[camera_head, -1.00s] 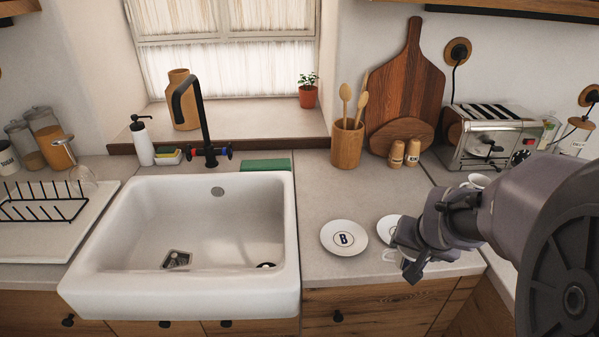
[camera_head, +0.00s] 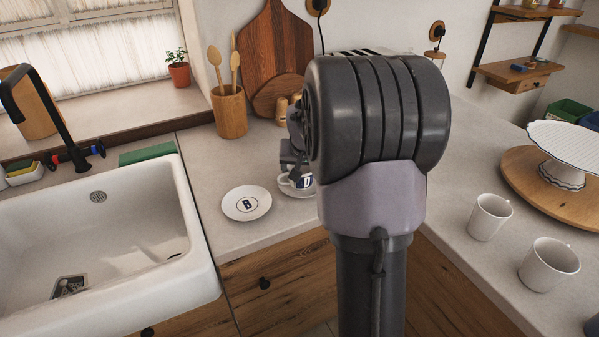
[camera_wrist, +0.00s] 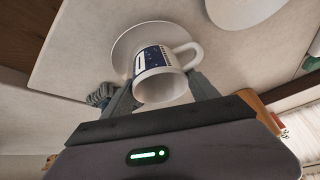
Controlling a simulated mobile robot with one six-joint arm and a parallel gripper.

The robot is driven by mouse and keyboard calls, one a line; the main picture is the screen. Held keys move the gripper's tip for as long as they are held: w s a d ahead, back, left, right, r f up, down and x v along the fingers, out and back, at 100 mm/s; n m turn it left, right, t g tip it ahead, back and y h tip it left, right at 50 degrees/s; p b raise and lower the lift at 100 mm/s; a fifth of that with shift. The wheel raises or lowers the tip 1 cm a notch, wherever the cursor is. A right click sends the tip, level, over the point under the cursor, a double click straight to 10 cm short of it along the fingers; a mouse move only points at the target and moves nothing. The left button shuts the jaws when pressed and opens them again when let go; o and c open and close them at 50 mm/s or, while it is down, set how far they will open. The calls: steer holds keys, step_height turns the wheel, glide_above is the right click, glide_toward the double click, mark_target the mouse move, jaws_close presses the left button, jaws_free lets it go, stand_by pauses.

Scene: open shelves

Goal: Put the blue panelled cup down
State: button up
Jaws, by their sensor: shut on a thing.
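The blue panelled cup (camera_wrist: 150,62) is white with a dark blue panel and a handle. In the wrist view it sits between the two fingers of my gripper (camera_wrist: 162,90), which is shut on it. The cup is over a white saucer (camera_wrist: 128,40); I cannot tell whether its base touches. In the head view the cup (camera_head: 304,182) shows a dark letter beside my gripper (camera_head: 293,162), partly hidden by my arm. The saucer (camera_head: 284,190) shows beneath it, also partly hidden.
A saucer marked B (camera_head: 246,203) lies to the left, near the sink (camera_head: 195,235). A wooden utensil pot (camera_head: 229,112) and cutting board (camera_head: 272,50) stand behind. Two white cups (camera_head: 490,217) (camera_head: 548,265) and a cake stand (camera_head: 562,150) are on the right counter.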

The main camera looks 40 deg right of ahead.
steer(key=o, duration=1.6)
steer(key=shift+f, duration=0.1)
steer(key=shift+c, duration=0.2)
steer(key=p+v, duration=0.5)
steer(key=v, duration=0.8)
steer(key=s+a+r+n+y, duration=0.1)
steer(key=s+a+r, duration=0.1)
steer(key=a, duration=0.5)
steer(key=s+a+r+y, duration=0.1)
steer(key=s+a+r, duration=0.1)
steer(key=a, duration=0.5)
steer(key=s+a+f+n+y, duration=0.1)
steer(key=s+a+n+y, duration=0.2)
steer(key=s+a, duration=1.2)
steer(key=shift+a+f+t+b, duration=0.3)
steer(key=shift+a, duration=0.7)
